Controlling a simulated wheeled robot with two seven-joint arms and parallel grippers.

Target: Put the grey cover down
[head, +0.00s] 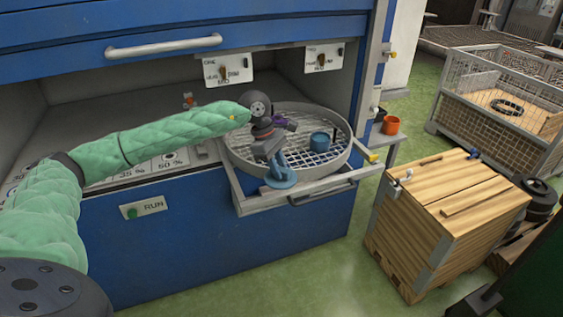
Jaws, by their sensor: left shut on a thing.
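My left gripper (273,157) reaches in over the front rim of the round wire-mesh turntable (237,160), pointing down. It is shut on a small blue-grey flanged piece, which I take for the grey cover (281,180). The cover is at the fingertips, by the front rim and the pull-out frame. I cannot tell whether it touches them. A blue cylinder (320,141) stands on the mesh to the right. A purple part (287,123) shows behind the gripper, partly hidden. My right gripper is not in view.
The turntable sits on a pulled-out frame with a front handle (335,188) in the blue cabinet (230,240). An orange cup (391,125) stands on a side shelf. A wooden crate (445,215) and a wire-mesh cage (505,100) stand to the right. Green floor is free between cabinet and crate.

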